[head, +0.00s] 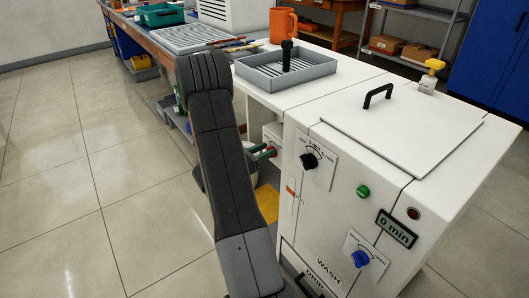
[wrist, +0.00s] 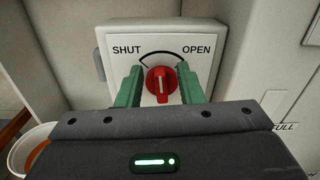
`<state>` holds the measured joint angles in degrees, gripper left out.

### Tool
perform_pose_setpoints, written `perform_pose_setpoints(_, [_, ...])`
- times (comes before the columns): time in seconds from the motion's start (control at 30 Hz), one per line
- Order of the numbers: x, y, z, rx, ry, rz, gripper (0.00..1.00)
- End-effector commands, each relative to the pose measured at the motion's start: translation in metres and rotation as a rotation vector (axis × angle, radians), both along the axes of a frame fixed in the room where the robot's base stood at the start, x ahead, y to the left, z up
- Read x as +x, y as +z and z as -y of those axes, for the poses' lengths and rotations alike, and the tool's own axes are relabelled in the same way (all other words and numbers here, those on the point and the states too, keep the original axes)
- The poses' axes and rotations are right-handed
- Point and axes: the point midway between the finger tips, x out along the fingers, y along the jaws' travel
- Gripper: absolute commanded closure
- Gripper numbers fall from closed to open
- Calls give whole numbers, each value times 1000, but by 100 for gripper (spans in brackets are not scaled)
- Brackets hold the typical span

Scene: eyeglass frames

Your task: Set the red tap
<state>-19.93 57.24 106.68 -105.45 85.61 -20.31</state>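The red tap (wrist: 160,86) is a round knob on a white plate (wrist: 198,70) marked SHUT at left and OPEN at right, with a black arc between. Its white line stands about upright, between the two words. My gripper (wrist: 160,88) is open, with one green finger on each side of the knob; small gaps seem to remain, but contact is hard to judge. In the head view my gripper (head: 264,152) shows small beside the white machine's left side, partly hidden by my arm, and the tap there is barely visible.
The white machine (head: 360,200) has a black knob (head: 310,161), a blue knob (head: 360,259), a green button (head: 363,192) and a "0 min" display (head: 396,229). An orange-and-white bucket (wrist: 32,145) stands at lower left in the wrist view. Open floor (head: 75,200) lies left.

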Motion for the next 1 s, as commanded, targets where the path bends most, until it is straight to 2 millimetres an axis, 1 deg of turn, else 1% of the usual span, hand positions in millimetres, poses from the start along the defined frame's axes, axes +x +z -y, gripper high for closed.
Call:
perform_pose_setpoints(0.1, [2, 0, 3, -1, 0, 1, 66])
perform_pose_setpoints(0.33, [2, 0, 3, 0, 1, 0, 66])
perform_pose_setpoints(0.37, [2, 0, 3, 0, 1, 0, 70])
perform_pose_setpoints(0.5, [2, 0, 3, 1, 1, -1, 98])
perform_pose_setpoints(0.53, [2, 0, 3, 1, 1, -1, 100])
perform_pose_setpoints(0.83, [2, -3, 3, -1, 0, -12, 100])
perform_pose_setpoints(1.0, [2, -3, 3, -26, 0, -51, 100])
